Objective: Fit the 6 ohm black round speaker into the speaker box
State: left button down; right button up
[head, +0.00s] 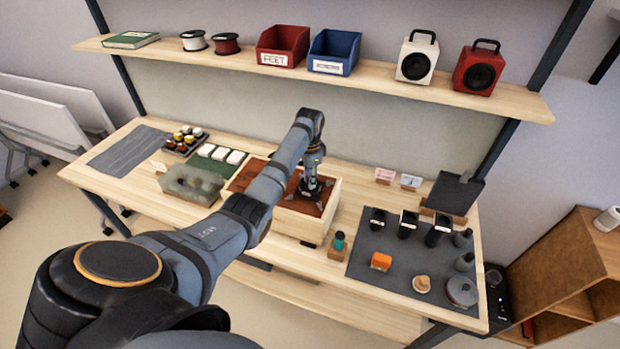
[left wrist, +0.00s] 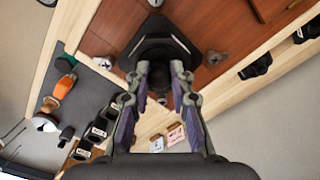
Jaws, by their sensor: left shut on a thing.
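My left gripper (head: 314,188) reaches down into a light wooden box (head: 292,223) with a red-brown inside, mid-table. In the left wrist view the left gripper (left wrist: 161,70) is shut on a black speaker (left wrist: 160,47) with a wide angular rim, held at its narrower back. The speaker is over the red-brown inside; I cannot tell whether it touches it. No ohm marking is readable on it. Three black pieces with white labels (head: 377,219) (head: 408,224) (head: 438,230) stand on the grey mat at the right; the labels are too small to read. My right gripper is not in view.
A shelf (head: 300,72) with bins and two speakers runs behind.

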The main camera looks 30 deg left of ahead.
pick_arm(q)
jog(key=shift+r+p, duration=0.1)
jog(key=shift+p, duration=0.35)
dwell(0.4)
jog(key=shift+f+b, duration=0.3)
jog(key=shift+f, duration=0.55)
dwell(0.7)
jog(key=c, duration=1.1)
grip_release()
notch_tip(320, 180, up, 12)
